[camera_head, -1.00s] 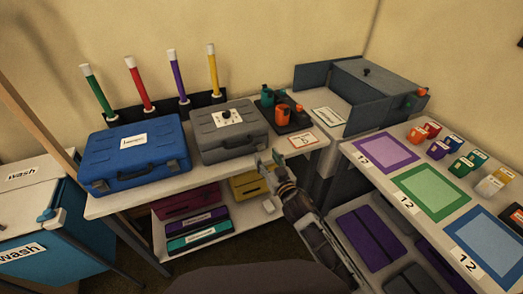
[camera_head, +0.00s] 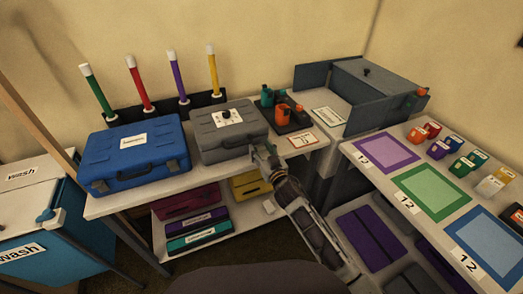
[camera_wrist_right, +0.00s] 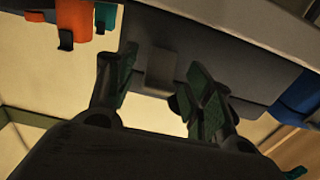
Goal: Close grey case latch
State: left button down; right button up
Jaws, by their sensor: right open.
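The grey case (camera_head: 229,128) stands shut on the bench, with a white label and a dark knob on its lid and a handle on its front. My right gripper (camera_head: 260,152) is at the case's front right corner. In the right wrist view, which looks upside down, the right gripper (camera_wrist_right: 162,88) is open, with its fingers on either side of a grey latch tab (camera_wrist_right: 160,68) on the case front. I cannot tell whether they touch it. The latch is hidden behind the gripper in the head view. My left gripper is not in view.
A blue case (camera_head: 136,155) stands left of the grey case. Orange and teal items on a dark stand (camera_head: 291,128) are close on its right. A rack with coloured tubes (camera_head: 183,102) is behind. Cases lie on the shelf below. A small card (camera_head: 302,140) lies at the bench's front right.

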jog(key=c, duration=1)
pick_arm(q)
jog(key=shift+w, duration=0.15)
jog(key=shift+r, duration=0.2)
pick_arm(e)
jog(key=shift+r+p, duration=0.1)
jog(key=shift+p, duration=0.25)
jog(key=shift+r+g+p, duration=0.1)
jog(key=shift+g+p, duration=0.2)
jog(key=shift+p, duration=0.55)
jog(key=shift+w+r+p, duration=0.1)
jog(key=shift+p, duration=0.55)
jog(key=shift+g+p, duration=0.4)
jog(key=shift+p, duration=0.85)
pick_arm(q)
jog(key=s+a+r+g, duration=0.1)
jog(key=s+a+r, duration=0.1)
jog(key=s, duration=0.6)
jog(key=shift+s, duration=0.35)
